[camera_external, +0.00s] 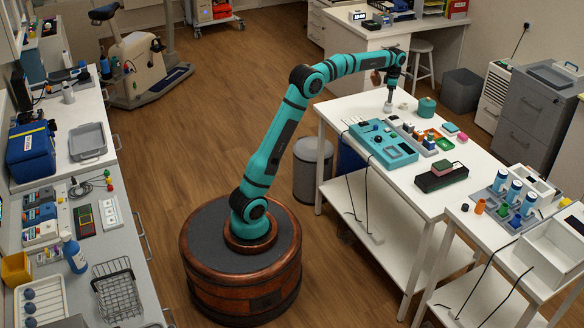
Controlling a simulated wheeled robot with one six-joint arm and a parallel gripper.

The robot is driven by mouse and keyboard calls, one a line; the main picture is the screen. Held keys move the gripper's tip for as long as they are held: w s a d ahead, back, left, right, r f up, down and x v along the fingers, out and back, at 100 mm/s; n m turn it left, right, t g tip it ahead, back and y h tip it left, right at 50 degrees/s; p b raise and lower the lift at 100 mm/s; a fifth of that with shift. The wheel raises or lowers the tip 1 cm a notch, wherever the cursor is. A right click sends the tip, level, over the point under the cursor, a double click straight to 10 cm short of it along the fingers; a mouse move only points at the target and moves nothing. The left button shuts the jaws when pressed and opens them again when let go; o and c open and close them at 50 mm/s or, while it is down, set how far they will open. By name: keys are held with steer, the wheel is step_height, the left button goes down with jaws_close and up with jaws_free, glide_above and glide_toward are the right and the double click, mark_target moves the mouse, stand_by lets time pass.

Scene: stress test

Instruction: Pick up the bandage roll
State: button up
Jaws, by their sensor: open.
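My arm reaches over the far-left end of the white table, with my gripper (389,98) pointing down. A small whitish round thing (388,107) shows right under the fingertips. It may be the bandage roll, but it is too small to tell for sure. My gripper is open. Whether the fingers are around the whitish thing or just above it cannot be told at this size.
Close to my gripper stand a teal round container (427,106) and a teal device (382,141). Colored trays (430,137) lie nearer the table's middle. A black device (441,177) stands at the front. Bare white tabletop (480,160) lies to the right.

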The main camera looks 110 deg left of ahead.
mark_target(388, 106)
steer(key=shift+s+f, duration=0.2)
steer(key=shift+f, duration=3.3)
steer(key=c, duration=1.1)
